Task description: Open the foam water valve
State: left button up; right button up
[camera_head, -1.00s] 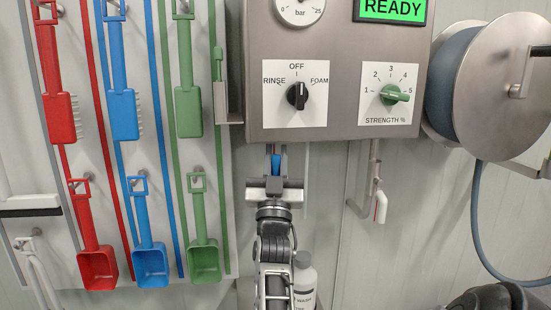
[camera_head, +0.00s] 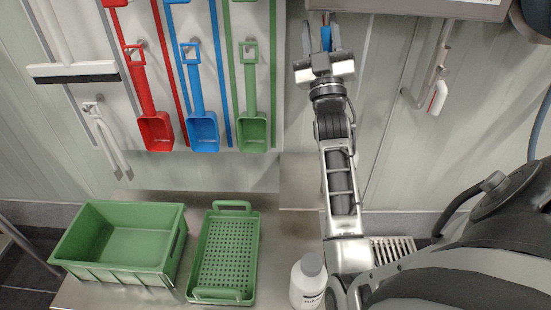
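The foam water valve seems to be the small blue part (camera_head: 326,38) on a thin upright pipe under the control box, at the top of the head view. My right gripper (camera_head: 325,45) reaches up to it from below, with the blue part between or just behind its fingertips. The fingers are small and partly hidden, so I cannot tell whether they grip it or stand open around it. The valve's exact handle position is unclear. My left gripper is not in view.
The control box's lower edge (camera_head: 440,8) hangs above. A pipe with a white-and-red end (camera_head: 437,98) is right of my arm. Below are a green crate (camera_head: 120,275), a green perforated tray (camera_head: 225,255) and a white bottle (camera_head: 308,280). Red, blue and green scoops hang left.

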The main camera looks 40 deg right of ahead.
jog(key=w+a+f+n+g+y+p, duration=0.2)
jog(key=f+n+y+p, duration=0.2)
jog(key=n+y+p, duration=0.5)
jog(key=w+a+f+n+g+y+p, duration=0.1)
jog(key=a+f+n+g+y+p, duration=0.15)
jog(key=n+y, duration=0.75)
jog(key=s+d+f+n+h+b, duration=0.1)
jog(key=s+f+h+b, duration=0.1)
jog(key=s, duration=0.6)
jog(key=s+d+f+n+h+b, duration=0.1)
jog(key=s+b, duration=0.1)
jog(key=s, duration=0.5)
jog(key=s+a+f+m+g+p, duration=0.1)
jog(key=a+f+m+g+p, duration=0.2)
jog(key=a+f+m+p, duration=0.2)
jog(key=s+a+f+m+g+h+p, duration=0.1)
jog(key=a+f+m+p, duration=0.4)
jog(key=a, duration=1.1)
notch_tip(320, 180, down, 3)
jog(key=s+m+g, duration=0.1)
jog(key=m+g, duration=0.1)
jog(key=m, duration=0.4)
jog(key=shift+g+p, duration=0.3)
jog(key=shift+g, duration=0.05)
